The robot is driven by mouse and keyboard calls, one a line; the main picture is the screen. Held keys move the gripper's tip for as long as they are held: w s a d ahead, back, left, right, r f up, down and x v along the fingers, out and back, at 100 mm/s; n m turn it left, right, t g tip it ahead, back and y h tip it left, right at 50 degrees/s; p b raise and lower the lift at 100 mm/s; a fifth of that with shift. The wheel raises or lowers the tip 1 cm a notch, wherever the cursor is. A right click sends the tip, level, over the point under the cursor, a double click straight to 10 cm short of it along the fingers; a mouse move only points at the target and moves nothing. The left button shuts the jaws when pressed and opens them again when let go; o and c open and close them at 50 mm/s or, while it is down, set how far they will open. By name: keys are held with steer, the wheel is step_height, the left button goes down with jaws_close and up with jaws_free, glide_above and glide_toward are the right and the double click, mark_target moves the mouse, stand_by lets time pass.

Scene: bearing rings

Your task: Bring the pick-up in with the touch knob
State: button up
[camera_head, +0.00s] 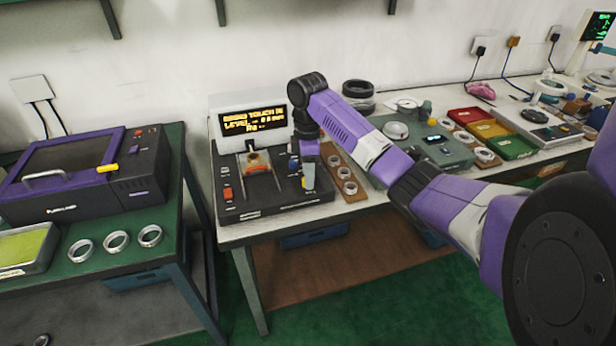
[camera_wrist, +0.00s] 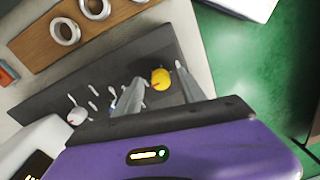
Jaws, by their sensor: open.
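The touch tester (camera_head: 270,205) is a black panel with controls on the table, with a lit display (camera_head: 252,121) behind it showing "TOUCH" and "LEVEL" text. A round yellow knob (camera_wrist: 161,79) shows in the wrist view; I take it for the touch knob. My gripper (camera_wrist: 159,75) is open, with one finger on each side of this knob. Contact cannot be told. In the head view my gripper (camera_head: 309,180) points down at the panel's right side and largely hides the knob. An orange part (camera_head: 256,160), possibly the pick-up, sits between the panel's rails.
A wooden strip (camera_head: 343,170) with rings lies just right of the panel. A red button (camera_head: 228,193) and blue knob (camera_head: 293,164) are on the panel. A grey-green instrument (camera_head: 440,150) and coloured trays (camera_head: 478,128) stand further right. A gap separates the left table.

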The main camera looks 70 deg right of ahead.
steer(key=shift+f, duration=0.35)
jaws_close()
steer(key=shift+a+r+p, duration=0.1)
steer(key=shift+a+p, duration=0.05)
steer(key=shift+p, duration=0.3)
